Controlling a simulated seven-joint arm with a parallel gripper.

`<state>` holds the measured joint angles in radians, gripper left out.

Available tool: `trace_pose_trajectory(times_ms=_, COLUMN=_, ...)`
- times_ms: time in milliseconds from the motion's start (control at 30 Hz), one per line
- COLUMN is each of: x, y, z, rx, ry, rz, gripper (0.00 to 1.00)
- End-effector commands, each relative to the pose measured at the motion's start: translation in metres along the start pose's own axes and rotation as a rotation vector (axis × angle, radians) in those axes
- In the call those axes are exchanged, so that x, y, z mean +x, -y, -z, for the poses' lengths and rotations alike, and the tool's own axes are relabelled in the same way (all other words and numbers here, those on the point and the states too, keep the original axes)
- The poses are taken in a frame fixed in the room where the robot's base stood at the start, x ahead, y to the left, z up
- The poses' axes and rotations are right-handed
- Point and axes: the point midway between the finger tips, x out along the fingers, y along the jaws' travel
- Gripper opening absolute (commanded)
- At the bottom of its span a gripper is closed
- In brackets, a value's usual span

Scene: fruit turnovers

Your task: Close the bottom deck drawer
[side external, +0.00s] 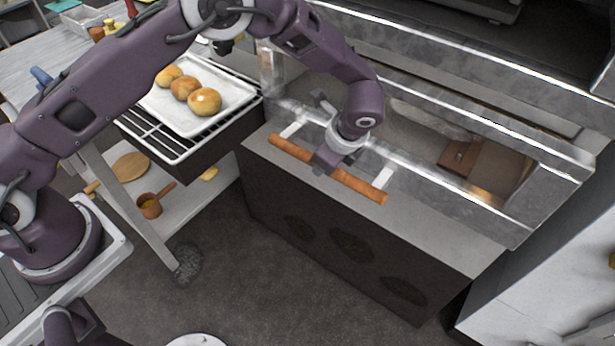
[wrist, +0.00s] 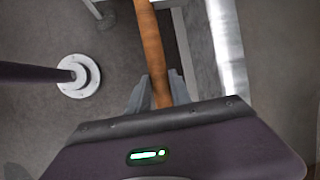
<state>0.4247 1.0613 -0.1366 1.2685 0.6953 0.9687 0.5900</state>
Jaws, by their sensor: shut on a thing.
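The bottom deck drawer (side external: 420,192) has a metal-framed glass front on the oven. A long wooden handle (side external: 358,186) stands off from this front on two pale brackets. I cannot tell how far the drawer stands out. My gripper (side external: 325,163) is shut on the handle near its middle. In the wrist view the handle (wrist: 151,45) runs up the picture from between the two fingers of my gripper (wrist: 158,92).
A white tray (side external: 238,91) with three buns sits on a wire rack left of the oven. A small pot (side external: 150,208) and a round board (side external: 130,166) lie on a lower shelf. Open floor (side external: 255,285) lies in front of the oven's dark base (side external: 300,235).

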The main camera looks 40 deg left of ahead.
Motion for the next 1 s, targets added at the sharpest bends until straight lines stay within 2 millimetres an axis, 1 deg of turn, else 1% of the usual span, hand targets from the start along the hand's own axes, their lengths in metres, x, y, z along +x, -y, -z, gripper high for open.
trace_pose_trajectory(times_ms=100, x=0.003, y=0.013, z=0.001, rx=-0.001, ry=0.000, rz=0.001, gripper=0.00)
trace_pose_trajectory(times_ms=200, x=0.004, y=0.020, z=0.002, rx=0.000, ry=0.000, rz=0.000, gripper=0.00)
trace_pose_trajectory(times_ms=367, x=0.004, y=0.020, z=0.002, rx=0.002, ry=0.000, rz=-0.002, gripper=0.00)
trace_pose_trajectory(times_ms=400, x=0.004, y=0.020, z=0.002, rx=0.002, ry=0.000, rz=-0.002, gripper=0.29)
trace_pose_trajectory(times_ms=500, x=0.004, y=0.020, z=0.002, rx=0.001, ry=0.000, rz=-0.002, gripper=0.47)
trace_pose_trajectory(times_ms=800, x=0.002, y=0.020, z=0.002, rx=0.001, ry=-0.001, rz=-0.001, gripper=0.47)
trace_pose_trajectory(times_ms=867, x=-0.004, y=0.020, z=0.003, rx=0.000, ry=-0.002, rz=0.001, gripper=0.47)
trace_pose_trajectory(times_ms=1000, x=-0.034, y=0.021, z=0.003, rx=0.000, ry=-0.002, rz=0.003, gripper=0.47)
